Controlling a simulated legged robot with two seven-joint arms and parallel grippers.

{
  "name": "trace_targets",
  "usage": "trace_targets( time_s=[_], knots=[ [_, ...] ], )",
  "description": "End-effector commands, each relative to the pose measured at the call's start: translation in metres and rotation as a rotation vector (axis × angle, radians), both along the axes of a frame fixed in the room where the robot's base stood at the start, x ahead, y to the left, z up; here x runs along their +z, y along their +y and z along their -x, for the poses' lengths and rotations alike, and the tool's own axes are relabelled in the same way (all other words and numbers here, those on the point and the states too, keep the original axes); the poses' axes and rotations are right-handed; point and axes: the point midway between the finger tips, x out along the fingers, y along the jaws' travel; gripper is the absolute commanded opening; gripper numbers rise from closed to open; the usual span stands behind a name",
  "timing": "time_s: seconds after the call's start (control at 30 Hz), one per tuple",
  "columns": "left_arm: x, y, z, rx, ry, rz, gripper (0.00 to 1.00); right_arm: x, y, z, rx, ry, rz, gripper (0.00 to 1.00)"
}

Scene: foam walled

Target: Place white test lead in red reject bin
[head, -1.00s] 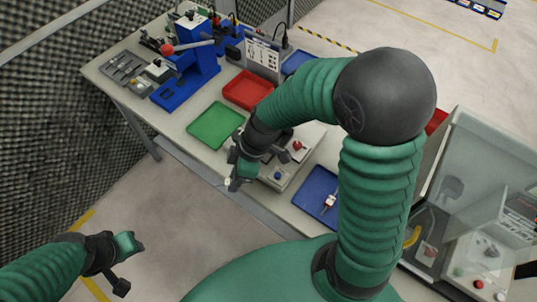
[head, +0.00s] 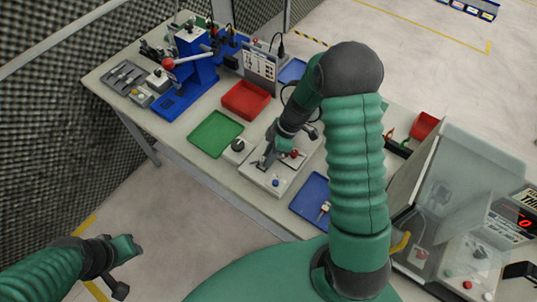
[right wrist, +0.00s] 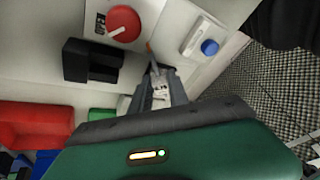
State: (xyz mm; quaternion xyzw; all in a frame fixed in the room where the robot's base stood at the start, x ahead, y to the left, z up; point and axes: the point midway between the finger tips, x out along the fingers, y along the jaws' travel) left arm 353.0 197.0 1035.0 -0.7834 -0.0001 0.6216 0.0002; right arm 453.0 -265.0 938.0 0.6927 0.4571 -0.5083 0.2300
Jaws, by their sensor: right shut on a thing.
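My right gripper (head: 268,162) is over the pale test fixture (head: 262,178) on the bench. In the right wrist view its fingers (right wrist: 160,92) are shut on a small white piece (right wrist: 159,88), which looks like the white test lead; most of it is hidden. A shallow red bin (head: 246,100) stands behind the fixture, apart from the gripper; red also shows at the left of the right wrist view (right wrist: 35,122). My left gripper (head: 126,262) is off the bench at lower left; its jaws are too small to read.
A green tray (head: 215,134) lies left of the fixture. A blue tray (head: 312,196) at its right holds a small white-and-orange piece (head: 324,211). A blue press (head: 190,85) stands at far left. A clear-walled tester (head: 465,190) and another red bin (head: 425,126) are at right.

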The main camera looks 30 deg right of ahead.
Motion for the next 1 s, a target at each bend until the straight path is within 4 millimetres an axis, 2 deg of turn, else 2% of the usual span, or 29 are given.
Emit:
trace_targets(
  time_s=[0.2, 0.23, 0.4, 0.67, 0.77, 0.8, 1.0],
  knots=[
    [-0.003, 0.0, 0.0, 0.0, 0.0, 0.0, 0.36, -0.002, 0.0, 0.0, -0.001, -0.001, 0.0, 0.0],
    [-0.004, 0.0, 0.0, 0.0, 0.0, 0.0, 0.36, -0.002, 0.0, 0.0, -0.001, -0.001, 0.0, 0.22],
    [-0.002, 0.0, 0.0, 0.0, 0.0, 0.0, 0.36, -0.001, 0.0, 0.0, 0.0, -0.001, 0.0, 0.43],
    [-0.002, 0.0, 0.0, 0.0, 0.0, 0.0, 0.36, -0.001, 0.0, 0.0, 0.0, -0.001, 0.0, 0.43],
    [0.006, 0.0, 0.0, 0.0, 0.0, 0.0, 0.36, -0.001, 0.001, 0.0, 0.0, 0.001, 0.0, 0.43],
    [0.001, 0.0, 0.0, 0.0, 0.0, 0.0, 0.36, 0.001, -0.002, -0.001, -0.002, -0.004, 0.001, 0.43],
    [-0.018, 0.0, 0.0, 0.0, 0.0, 0.0, 0.36, 0.042, -0.025, 0.008, -0.004, -0.01, 0.004, 0.43]
  ],
)
